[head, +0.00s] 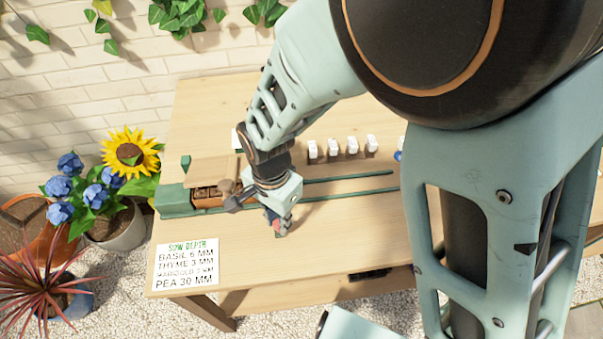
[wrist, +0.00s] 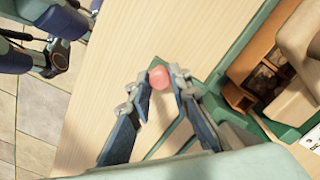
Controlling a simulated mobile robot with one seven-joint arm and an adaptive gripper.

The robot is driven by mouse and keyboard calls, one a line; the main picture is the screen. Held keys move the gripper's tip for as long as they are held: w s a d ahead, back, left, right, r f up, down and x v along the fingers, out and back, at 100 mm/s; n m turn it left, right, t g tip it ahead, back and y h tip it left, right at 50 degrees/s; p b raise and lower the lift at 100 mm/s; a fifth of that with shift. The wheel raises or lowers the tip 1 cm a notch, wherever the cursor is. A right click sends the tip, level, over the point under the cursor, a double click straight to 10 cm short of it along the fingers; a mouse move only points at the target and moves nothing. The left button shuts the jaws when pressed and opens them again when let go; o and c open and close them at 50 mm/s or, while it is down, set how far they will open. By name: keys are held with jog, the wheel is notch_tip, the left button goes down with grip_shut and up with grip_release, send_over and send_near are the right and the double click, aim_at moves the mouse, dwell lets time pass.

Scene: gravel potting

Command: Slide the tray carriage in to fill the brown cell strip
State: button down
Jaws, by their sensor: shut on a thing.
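My gripper (head: 277,230) is low over the front of the table, just right of the green tray station. In the wrist view its two fingers (wrist: 160,80) are closed around a round pink-red knob (wrist: 159,77). A green bar near the knob seems to run to the green tray carriage (wrist: 247,128); the join is partly hidden by the fingers. The brown cell strip (wrist: 252,62) lies beside the carriage's green edge, with dark open cells. In the head view the strip (head: 207,192) sits at the green station's left end, partly covered by my arm.
Green rails (head: 345,180) run right across the table (head: 340,225). Several small white-topped items (head: 352,146) stand behind them. A sowing-depth card (head: 186,264) lies at the front left. Flower pots (head: 118,228) stand left of the table. The front middle of the tabletop is clear.

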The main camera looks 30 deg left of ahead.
jog(key=c, duration=1.8)
grip_release()
jog(key=shift+o, duration=0.2)
jog(key=shift+r, duration=0.1)
notch_tip(320, 180, up, 12)
